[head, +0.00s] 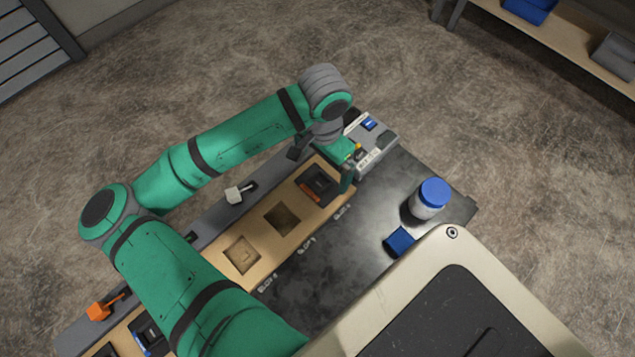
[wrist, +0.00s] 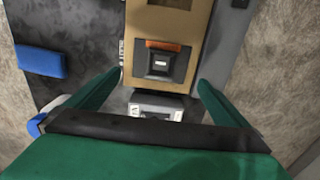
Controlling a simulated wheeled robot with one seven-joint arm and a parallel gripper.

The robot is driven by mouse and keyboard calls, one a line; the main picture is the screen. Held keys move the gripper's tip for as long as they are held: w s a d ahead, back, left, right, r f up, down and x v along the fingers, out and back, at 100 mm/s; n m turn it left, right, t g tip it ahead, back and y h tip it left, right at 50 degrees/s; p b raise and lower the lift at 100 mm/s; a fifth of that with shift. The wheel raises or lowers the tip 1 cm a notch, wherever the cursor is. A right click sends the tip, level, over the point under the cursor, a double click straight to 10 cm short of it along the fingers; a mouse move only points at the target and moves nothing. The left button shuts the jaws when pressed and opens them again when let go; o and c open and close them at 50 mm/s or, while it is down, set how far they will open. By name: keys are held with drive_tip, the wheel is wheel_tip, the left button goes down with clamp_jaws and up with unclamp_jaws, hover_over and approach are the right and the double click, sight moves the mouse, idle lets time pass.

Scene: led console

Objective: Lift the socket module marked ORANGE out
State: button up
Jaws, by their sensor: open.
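The socket module marked orange (head: 318,186) is a dark square block with an orange strip along one edge. It sits in the far-end pocket of the tan board (head: 262,236). In the wrist view the module (wrist: 160,64) lies straight ahead, its orange strip on the far side and a small pale label in its middle. My gripper (wrist: 160,78) is open and empty, with one green finger to each side of the module and apart from it. The height of the fingertips above the board is hard to tell. In the head view my wrist partly covers the gripper.
A grey box (head: 385,140) stands beyond the module. A blue-lidded bottle (head: 430,199) and blue block (head: 400,242) stand right.

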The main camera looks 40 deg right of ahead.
sight(321, 182)
drive_tip(key=shift+a+f, duration=0.15)
drive_tip(key=shift+f, duration=1.3)
drive_tip(key=shift+a+f, duration=0.1)
drive_tip(key=shift+f, duration=1.3)
drive_tip(key=c, duration=0.9)
